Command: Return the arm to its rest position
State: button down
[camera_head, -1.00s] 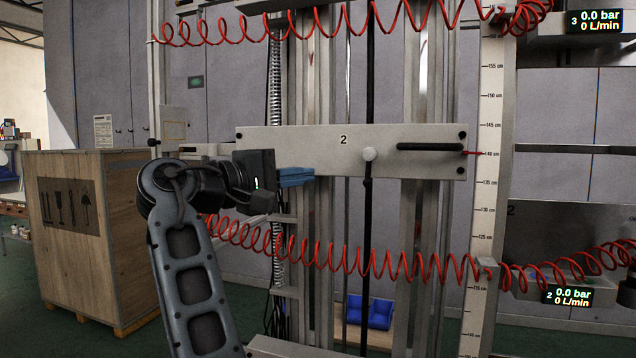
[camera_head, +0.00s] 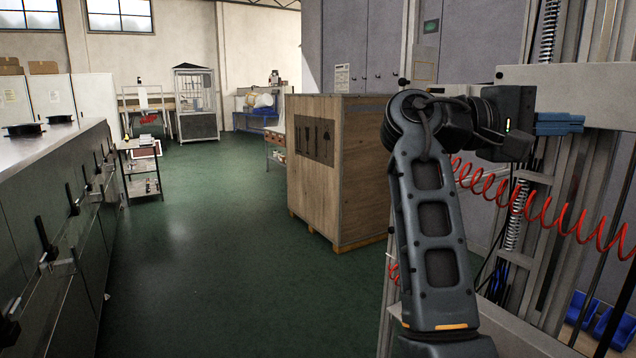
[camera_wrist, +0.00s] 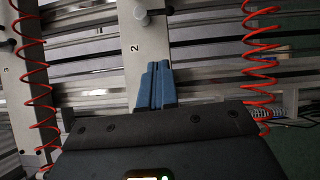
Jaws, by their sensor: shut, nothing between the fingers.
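My gripper (camera_head: 571,124) is at the right of the head view, its blue fingers closed together and pointing right. In the wrist view the two blue fingers (camera_wrist: 156,87) lie side by side with nothing held between them. Behind them is the metal frame with a pale panel marked 2 (camera_wrist: 134,50); in the head view this panel (camera_head: 600,88) is partly cut off at the right edge. The fingertips overlap the panel in both views; I cannot tell whether they touch it. My arm is bent, with the elbow raised in front of the wooden crate's right side.
Red coiled hoses (camera_head: 560,215) hang close below my gripper. A wooden crate (camera_head: 350,160) stands left of my arm. A long cabinet with handles (camera_head: 60,215) lines the left. Blue bins (camera_head: 600,320) sit low at right. The green floor (camera_head: 210,260) between is open.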

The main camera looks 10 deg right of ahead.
notch_tip(320, 180, down, 22)
jog(key=w+n+t, duration=0.2)
jog(key=n+t, duration=0.6)
jog(key=t, duration=0.4)
jog(key=s+a+f+n+t+y, duration=0.25)
jog(key=s+f+y, duration=0.25)
jog(key=f, duration=0.4)
jog(key=s+a+f+n+t+y, duration=0.1)
jog(key=s+a+f+t+y, duration=0.25)
jog(key=f, duration=0.55)
jog(key=s+a+f+m+y, duration=0.15)
jog(key=s+a+y, duration=0.3)
jog(key=s, duration=0.45)
jog(key=s+a+f+m+y, duration=0.1)
jog(key=s+a+f+y, duration=0.3)
jog(key=s, duration=0.5)
jog(key=s+a+r+m, duration=0.2)
jog(key=s+r+m, duration=0.1)
jog(key=s, duration=0.4)
jog(key=s+a+r+m+t+y, duration=0.1)
jog(key=s+a+r+m, duration=0.1)
jog(key=s+r, duration=0.4)
jog(key=shift+s+a+r+m, duration=0.15)
jog(key=shift+s+r+m, duration=0.15)
jog(key=shift+s+m, duration=0.55)
